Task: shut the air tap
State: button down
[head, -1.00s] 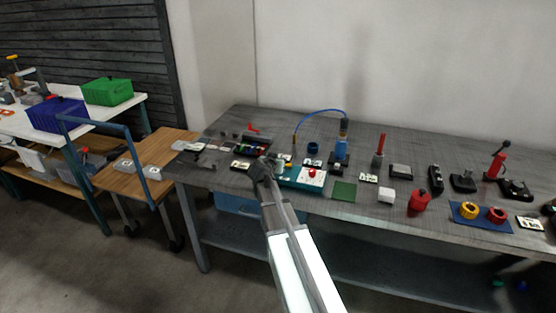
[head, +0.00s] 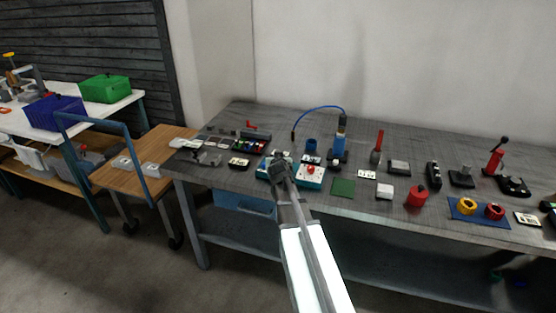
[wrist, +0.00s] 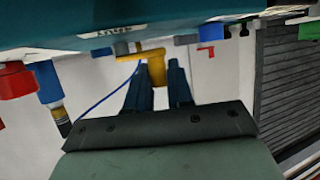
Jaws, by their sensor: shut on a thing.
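The air tap (wrist: 157,70) is yellow, with a flat lever (wrist: 138,57) across it, in the wrist view. My gripper (wrist: 160,66) has its two dark fingers on either side of the yellow body and is shut on it. In the head view my gripper (head: 281,164) is over the left part of a teal and white box (head: 312,184) and hides the tap. The teal box edge (wrist: 60,48) fills the top of the wrist view. The lever's exact angle is hard to tell.
A blue hose (head: 318,107) arches to a blue upright device (head: 340,145) behind. A red knob (head: 311,169) sits on the box. A green mat (head: 343,187) and a white cube (head: 384,190) lie to the right. Several small parts crowd the bench's left.

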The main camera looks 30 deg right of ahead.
dwell(0.6)
jog(key=c, duration=1.4)
grip_release()
jog(key=shift+o, duration=0.2)
jog(key=shift+s, duration=0.15)
jog(key=v, duration=1.3)
jog(key=shift+s+r, duration=0.15)
jog(key=shift+s, duration=0.1)
